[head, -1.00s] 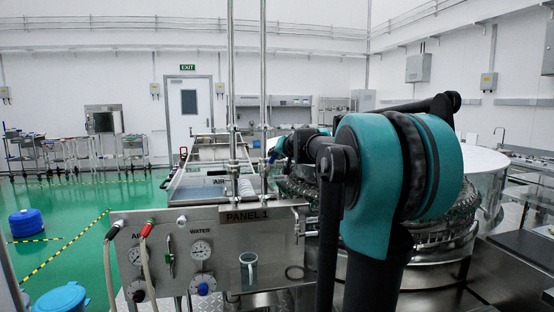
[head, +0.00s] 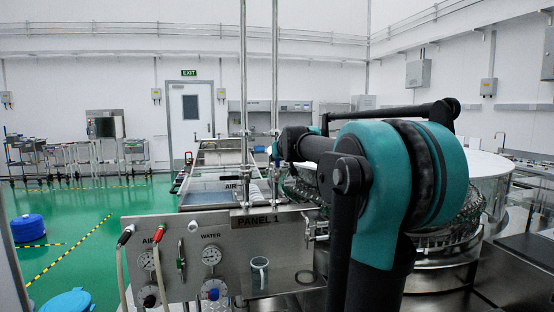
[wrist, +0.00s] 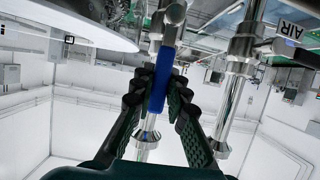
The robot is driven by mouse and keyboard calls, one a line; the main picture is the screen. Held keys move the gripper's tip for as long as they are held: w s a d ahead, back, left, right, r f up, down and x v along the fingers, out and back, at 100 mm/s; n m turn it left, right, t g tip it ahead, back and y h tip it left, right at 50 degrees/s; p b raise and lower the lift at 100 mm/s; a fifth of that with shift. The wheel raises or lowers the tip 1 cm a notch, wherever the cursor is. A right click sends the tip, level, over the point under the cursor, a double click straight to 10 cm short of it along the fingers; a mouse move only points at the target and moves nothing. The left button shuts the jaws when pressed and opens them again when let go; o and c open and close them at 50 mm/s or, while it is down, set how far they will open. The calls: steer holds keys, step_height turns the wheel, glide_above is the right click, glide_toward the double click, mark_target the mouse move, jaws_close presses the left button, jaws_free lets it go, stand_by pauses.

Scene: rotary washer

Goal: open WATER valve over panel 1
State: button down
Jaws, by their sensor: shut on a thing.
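In the wrist view, a blue valve handle (wrist: 159,82) sits between the two dark ribbed fingers of my gripper (wrist: 158,76), which is shut on it. The handle hangs at a steel valve body (wrist: 173,14) and appears roughly in line with its pipe. A second steel pipe (wrist: 236,75) stands beside it, near an AIR label (wrist: 291,28). In the head view, two vertical pipes (head: 244,90) rise behind the steel panel (head: 190,235) marked PANEL 1. My arm reaches to the right-hand pipe there; its fingers are mostly hidden. No WATER label shows beside the gripped handle.
A large round washer (head: 485,180) stands at the right, close to my arm. Green floor (head: 85,225) is open at the left.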

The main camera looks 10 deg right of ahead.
stand_by(0.3)
steer(key=c, duration=1.5)
jaws_free()
steer(key=shift+a, duration=0.1)
steer(key=v, duration=1.2)
